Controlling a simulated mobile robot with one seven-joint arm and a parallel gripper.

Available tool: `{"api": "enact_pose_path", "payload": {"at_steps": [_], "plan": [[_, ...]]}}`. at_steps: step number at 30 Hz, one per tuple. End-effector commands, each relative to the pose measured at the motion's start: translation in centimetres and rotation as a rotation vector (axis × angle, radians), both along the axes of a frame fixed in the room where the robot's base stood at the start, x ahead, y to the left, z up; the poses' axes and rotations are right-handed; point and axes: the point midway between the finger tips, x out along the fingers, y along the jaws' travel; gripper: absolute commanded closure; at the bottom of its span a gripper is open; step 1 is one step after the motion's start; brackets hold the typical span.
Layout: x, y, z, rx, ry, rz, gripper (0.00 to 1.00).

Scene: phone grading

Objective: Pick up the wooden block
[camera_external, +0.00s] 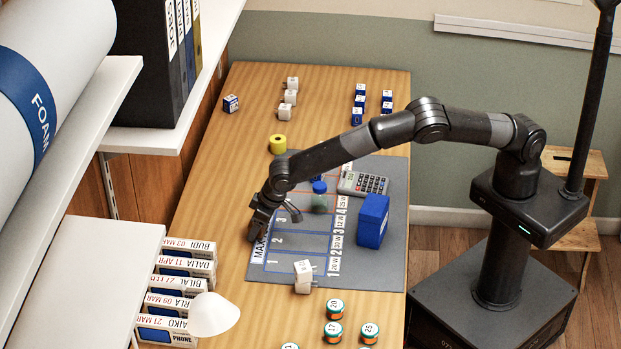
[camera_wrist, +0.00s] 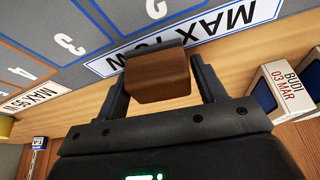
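The wooden block (camera_wrist: 158,78) is brown and sits between the two fingers of my gripper (camera_wrist: 157,72) in the wrist view. In the external view my gripper (camera_external: 262,218) is low at the left edge of the grey mat (camera_external: 300,277), by the MAX label. The block cannot be made out there; my gripper hides it. Whether the block touches the table is not clear.
Phone boxes (camera_external: 186,270) stand in a row at the front left, beside a white rounded object (camera_external: 213,315). A yellow roll (camera_external: 278,144) lies behind.

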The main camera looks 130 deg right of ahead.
Motion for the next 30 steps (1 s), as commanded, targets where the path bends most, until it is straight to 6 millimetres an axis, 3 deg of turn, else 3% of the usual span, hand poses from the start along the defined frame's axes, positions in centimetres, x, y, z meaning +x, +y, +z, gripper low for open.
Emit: {"api": "enact_pose_path", "payload": {"at_steps": [12, 23, 30], "plan": [[0.0, 0.0, 0.0, 0.000, 0.000, 0.000, 0.69], [0.0, 0.0, 0.9, -0.001, -0.002, 0.000, 0.69], [-0.4, -0.4, 4.7, -0.001, -0.002, -0.004, 0.69]]}}
